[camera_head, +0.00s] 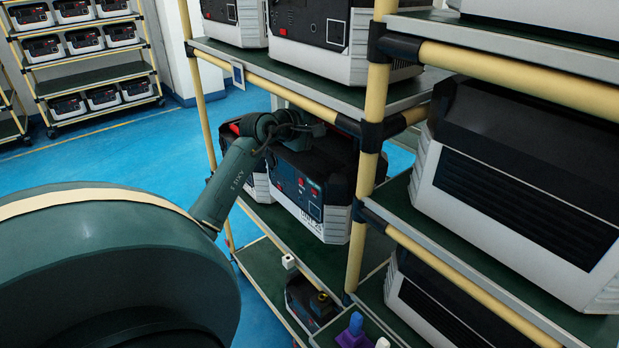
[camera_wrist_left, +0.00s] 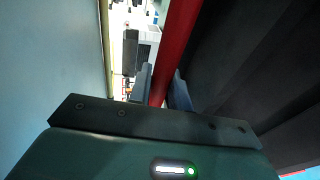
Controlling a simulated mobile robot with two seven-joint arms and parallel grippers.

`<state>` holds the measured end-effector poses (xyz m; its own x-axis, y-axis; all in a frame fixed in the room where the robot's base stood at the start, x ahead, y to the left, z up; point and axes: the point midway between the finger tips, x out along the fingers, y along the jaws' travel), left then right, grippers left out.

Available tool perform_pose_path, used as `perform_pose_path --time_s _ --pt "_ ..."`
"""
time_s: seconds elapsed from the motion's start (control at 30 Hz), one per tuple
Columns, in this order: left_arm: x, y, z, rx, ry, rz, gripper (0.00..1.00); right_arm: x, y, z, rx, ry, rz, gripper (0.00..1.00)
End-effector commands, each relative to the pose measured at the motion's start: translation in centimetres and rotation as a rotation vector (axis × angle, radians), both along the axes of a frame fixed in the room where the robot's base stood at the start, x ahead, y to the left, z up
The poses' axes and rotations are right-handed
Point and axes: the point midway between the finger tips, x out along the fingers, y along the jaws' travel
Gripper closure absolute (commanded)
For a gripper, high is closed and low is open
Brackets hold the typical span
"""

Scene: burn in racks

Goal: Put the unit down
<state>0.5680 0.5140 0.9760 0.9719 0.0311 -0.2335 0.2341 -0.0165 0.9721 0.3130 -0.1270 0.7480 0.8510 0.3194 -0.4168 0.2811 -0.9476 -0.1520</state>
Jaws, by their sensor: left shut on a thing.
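The unit (camera_head: 312,188), a black and white box with small red marks on its front, is at the middle shelf (camera_head: 290,240) of the near rack. I cannot tell whether its base touches the shelf. My left gripper (camera_head: 308,131) is above its top, below the upper shelf. In the left wrist view, my left gripper (camera_wrist_left: 163,90) is shut on a red handle bar (camera_wrist_left: 176,45), with one finger on each side. The dark surface to the right there seems to be the unit's body. My right gripper is not in view.
A similar unit (camera_head: 259,187) stands close on the left. A yellow rack post (camera_head: 364,190) is close on the right, and the upper shelf (camera_head: 290,72) bears more units. Another rack (camera_head: 92,85) stands across the blue floor.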

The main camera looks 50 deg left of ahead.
Motion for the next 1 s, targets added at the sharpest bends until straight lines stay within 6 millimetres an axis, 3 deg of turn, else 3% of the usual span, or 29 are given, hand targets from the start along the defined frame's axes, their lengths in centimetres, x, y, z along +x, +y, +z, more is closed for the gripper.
perform_pose_path --time_s 0.03,0.17,0.5,0.77,1.0 --pt "0.1 0.3 1.3 0.005 -0.029 0.005 1.00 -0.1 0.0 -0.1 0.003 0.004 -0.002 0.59" --pt "0.1 0.4 0.9 0.002 -0.027 0.007 1.00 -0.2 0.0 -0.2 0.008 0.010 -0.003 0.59" --pt "0.2 0.4 -3.7 0.001 -0.026 0.008 1.00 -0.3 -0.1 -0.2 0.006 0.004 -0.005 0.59" --pt "0.2 0.5 -5.1 0.003 -0.028 0.008 1.00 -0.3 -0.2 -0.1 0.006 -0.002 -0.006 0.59" --pt "0.2 0.5 -7.8 0.001 -0.025 0.008 1.00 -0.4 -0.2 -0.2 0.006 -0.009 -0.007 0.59"
